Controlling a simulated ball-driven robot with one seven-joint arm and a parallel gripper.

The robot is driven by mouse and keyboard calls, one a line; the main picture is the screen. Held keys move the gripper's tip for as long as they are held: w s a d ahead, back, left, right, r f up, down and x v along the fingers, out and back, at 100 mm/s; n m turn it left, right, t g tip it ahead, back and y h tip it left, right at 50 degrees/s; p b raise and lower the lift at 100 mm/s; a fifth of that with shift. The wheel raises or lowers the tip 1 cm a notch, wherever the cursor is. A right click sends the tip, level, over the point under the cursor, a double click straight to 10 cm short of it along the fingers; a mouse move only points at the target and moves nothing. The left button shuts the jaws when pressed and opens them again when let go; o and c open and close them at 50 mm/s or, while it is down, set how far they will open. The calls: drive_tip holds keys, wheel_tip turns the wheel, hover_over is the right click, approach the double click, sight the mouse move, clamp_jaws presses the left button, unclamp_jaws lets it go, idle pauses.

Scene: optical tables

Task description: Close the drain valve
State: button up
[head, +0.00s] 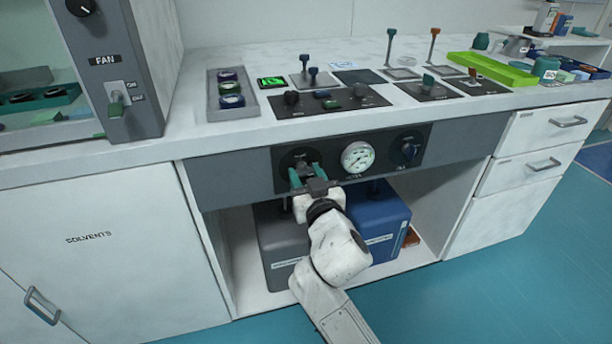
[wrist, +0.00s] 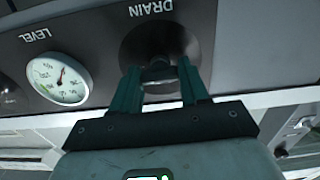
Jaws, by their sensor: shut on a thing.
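The drain valve (wrist: 158,72) is a dark knob on a round dark disc under the label DRAIN in the wrist view. It sits at the left end of the black panel below the counter in the head view, mostly hidden behind my gripper (head: 304,172). My gripper (wrist: 157,84), with green fingers, is shut on the knob, one finger on each side. The angle of the knob cannot be told because the fingers cover much of it.
Below, in the open bay, stand a grey container (head: 277,240) and a blue container (head: 381,222). The counter edge overhangs the panel.

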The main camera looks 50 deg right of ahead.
drive_tip(key=n+p, duration=0.1)
drive_tip(key=n, duration=0.3)
drive_tip(key=shift+p, duration=0.3)
drive_tip(key=n+p, duration=0.1)
drive_tip(key=n, duration=0.4)
drive_tip(key=shift+p, duration=0.3)
drive_tip(key=n+p, duration=0.1)
drive_tip(key=n, duration=0.3)
drive_tip(key=shift+p, duration=0.3)
drive_tip(key=shift+n+p, duration=0.65)
drive_tip(key=shift+n, duration=1.55)
drive_tip(key=o, duration=1.1)
drive_tip(key=shift+c, duration=0.2)
drive_tip(key=shift+s, duration=0.1)
